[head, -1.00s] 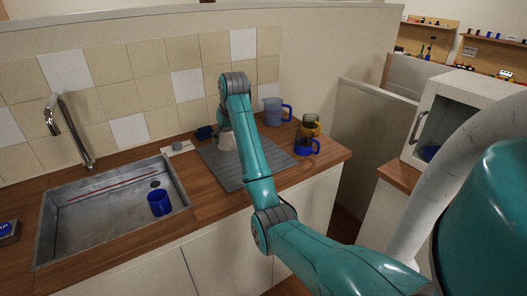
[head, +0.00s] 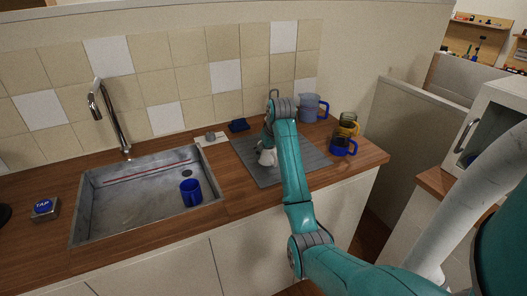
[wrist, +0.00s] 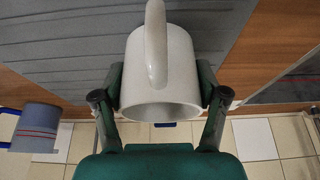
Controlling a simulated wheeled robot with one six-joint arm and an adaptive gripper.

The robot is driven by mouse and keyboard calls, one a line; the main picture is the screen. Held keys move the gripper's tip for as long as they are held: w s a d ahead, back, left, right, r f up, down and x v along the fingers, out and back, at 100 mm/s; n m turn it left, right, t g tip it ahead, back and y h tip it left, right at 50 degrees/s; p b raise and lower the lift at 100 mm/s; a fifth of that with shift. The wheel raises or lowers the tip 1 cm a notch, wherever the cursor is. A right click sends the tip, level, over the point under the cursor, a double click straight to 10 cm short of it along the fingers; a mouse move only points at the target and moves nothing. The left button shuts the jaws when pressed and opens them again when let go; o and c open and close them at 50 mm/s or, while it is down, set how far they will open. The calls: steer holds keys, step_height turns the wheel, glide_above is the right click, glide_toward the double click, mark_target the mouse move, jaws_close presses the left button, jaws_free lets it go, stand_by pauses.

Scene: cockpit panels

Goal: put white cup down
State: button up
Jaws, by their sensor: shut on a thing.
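The white cup (wrist: 163,70) is between the two fingers of my gripper (wrist: 160,92) in the wrist view, with its handle facing the camera. My gripper is shut on it. In the head view the white cup (head: 267,158) is partly hidden by my gripper and arm. It is at the grey ribbed mat (head: 314,160) on the wooden counter. I cannot tell whether its base touches the mat.
A blue-grey pitcher (head: 309,107), a yellow-brown cup (head: 347,124) and a blue-based cup (head: 340,146) stand right of the mat. A dark blue item (head: 238,125) lies behind it. The sink (head: 125,207) on the left holds a blue cup (head: 190,193).

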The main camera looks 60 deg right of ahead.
steer(key=shift+f, duration=0.1)
steer(key=o, duration=1.3)
